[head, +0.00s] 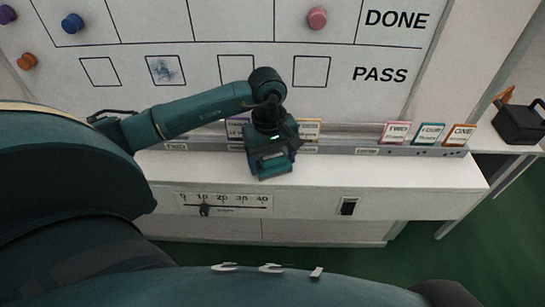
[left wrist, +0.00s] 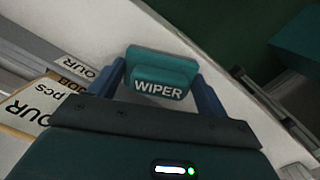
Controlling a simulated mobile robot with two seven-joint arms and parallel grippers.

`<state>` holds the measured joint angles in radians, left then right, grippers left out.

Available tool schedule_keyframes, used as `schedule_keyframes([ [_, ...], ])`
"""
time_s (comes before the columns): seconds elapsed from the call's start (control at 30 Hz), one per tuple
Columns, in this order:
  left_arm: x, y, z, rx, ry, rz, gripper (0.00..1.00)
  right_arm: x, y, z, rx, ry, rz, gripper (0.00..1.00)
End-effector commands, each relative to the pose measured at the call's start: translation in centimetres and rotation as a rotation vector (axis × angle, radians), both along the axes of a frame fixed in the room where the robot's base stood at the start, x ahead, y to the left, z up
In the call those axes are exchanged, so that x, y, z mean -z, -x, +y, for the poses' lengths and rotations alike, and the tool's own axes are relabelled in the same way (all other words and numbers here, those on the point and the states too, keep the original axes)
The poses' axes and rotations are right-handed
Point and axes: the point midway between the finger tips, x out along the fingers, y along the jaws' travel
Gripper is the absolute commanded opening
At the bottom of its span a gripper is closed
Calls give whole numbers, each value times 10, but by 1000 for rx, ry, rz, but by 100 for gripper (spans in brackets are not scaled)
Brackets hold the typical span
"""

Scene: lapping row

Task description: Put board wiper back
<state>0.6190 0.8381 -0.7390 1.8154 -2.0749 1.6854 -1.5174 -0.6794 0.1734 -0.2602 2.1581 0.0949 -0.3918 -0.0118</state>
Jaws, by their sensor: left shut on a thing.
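The wiper (left wrist: 160,88) is a teal block with white "WIPER" lettering. In the left wrist view it sits between the two blue fingers of my left gripper (left wrist: 163,75), which is shut on it. In the head view my left gripper (head: 271,150) is over the white ledge (head: 390,172) in front of the board (head: 205,75), near its middle. The wiper is hard to tell from the gripper there. A dark smudge (head: 165,70) shows in one square of the board's PASS row. My right gripper is not in view.
On the grey rail (head: 350,147) stand pink (head: 396,132), teal (head: 429,134) and orange (head: 460,135) cards at right; other cards are partly hidden behind my gripper. Coloured magnets are on the board. A black bin (head: 520,122) stands at far right. The ledge right of my gripper is clear.

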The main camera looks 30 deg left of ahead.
Motion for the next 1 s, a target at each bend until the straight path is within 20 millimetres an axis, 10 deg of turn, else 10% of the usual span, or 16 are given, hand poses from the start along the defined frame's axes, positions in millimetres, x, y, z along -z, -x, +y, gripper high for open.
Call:
schedule_keyframes([
  [0.1,0,0,0,0,1,-1,31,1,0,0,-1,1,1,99],
  [0.13,0,0,0,0,0,0,78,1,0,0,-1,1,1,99],
  [0.37,0,0,0,0,1,-1,97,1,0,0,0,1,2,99],
  [0.73,-9,-1,1,-1,0,-4,98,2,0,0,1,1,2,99],
  [1.0,-61,-2,4,-1,0,-7,98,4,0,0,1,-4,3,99],
])
